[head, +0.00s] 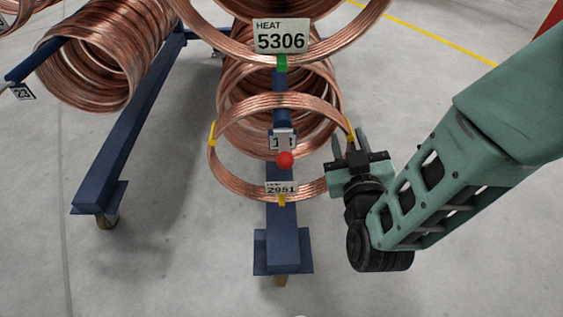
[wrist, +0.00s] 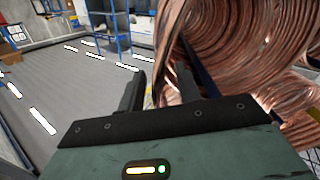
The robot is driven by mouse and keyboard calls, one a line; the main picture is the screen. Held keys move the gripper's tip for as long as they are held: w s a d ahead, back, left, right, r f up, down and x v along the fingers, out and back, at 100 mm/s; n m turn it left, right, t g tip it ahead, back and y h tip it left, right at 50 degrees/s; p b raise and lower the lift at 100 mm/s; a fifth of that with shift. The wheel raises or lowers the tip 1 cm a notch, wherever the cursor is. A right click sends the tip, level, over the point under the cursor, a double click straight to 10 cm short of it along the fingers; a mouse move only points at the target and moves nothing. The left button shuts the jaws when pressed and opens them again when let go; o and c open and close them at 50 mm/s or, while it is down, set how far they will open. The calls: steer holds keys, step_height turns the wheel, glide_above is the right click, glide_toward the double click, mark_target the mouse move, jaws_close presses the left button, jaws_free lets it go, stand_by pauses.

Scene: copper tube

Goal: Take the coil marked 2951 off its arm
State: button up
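The coil marked 2951 (head: 228,176) is a thin copper ring with yellow ties at its sides and its white tag (head: 281,188) at the bottom. It hangs around a blue arm (head: 282,92) that has a red ball (head: 285,160) at its near end. My gripper (head: 349,143) is at the ring's right side, close to the right yellow tie. Its two dark fingers stand apart. In the wrist view, the open fingers (wrist: 165,88) have copper strands beyond and to the right of them. Whether the ring touches a finger is unclear.
The coil tagged 5306 (head: 204,45) hangs above. More copper coils (head: 232,80) sit behind the ring. Another coil (head: 85,70) and a blue beam (head: 135,125) stand at left. A blue post foot (head: 283,250) is below. Floor at lower left is clear.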

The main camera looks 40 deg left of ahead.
steer(key=shift+w+a, duration=0.15)
steer(key=shift+w, duration=0.1)
jaws_close()
steer(key=shift+r, duration=0.1)
